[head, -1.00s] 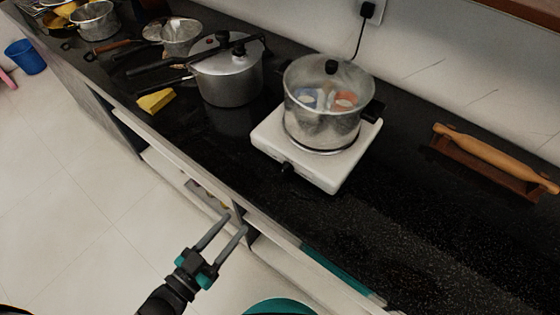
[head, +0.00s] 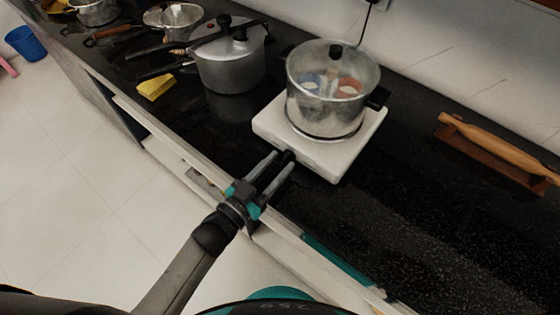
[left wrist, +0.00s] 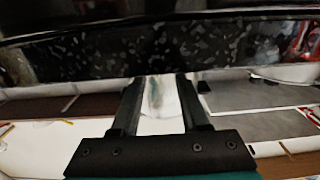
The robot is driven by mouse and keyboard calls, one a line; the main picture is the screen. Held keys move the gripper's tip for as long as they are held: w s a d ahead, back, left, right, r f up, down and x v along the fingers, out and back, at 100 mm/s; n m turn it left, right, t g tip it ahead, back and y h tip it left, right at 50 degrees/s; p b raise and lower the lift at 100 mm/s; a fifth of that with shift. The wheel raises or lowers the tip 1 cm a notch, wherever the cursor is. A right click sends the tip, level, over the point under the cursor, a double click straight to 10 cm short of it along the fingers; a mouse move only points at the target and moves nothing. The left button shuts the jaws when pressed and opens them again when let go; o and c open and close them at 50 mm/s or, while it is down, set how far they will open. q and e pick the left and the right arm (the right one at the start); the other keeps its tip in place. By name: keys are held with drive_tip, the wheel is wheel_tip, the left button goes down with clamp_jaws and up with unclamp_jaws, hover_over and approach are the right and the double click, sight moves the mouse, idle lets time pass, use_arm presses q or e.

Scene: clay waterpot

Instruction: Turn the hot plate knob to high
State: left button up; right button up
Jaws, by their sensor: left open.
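A white hot plate (head: 335,170) sits on the dark counter, with a clear lidded pot (head: 325,112) on it. Its small black knob (head: 289,156) is on the front side, partly hidden by the fingertips. My left gripper (head: 282,162) is open, its two fingers reaching over the counter's front edge with their tips at the knob. I cannot tell whether they touch it or stand fully around it. In the left wrist view, the open fingers (left wrist: 160,88) show a pale shiny patch between them; the knob is not distinct there. My right gripper is not in view.
A pressure cooker (head: 230,65) and a yellow sponge (head: 157,86) are left of the hot plate. A rolling pin (head: 500,148) lies on a wooden stand at right. The speckled counter (head: 430,235) is clear in front of it. Open shelves lie below the counter edge.

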use_arm(q)
drive_tip(key=shift+w+d, duration=0.4)
drive_tip(key=shift+w, duration=0.15)
clamp_jaws()
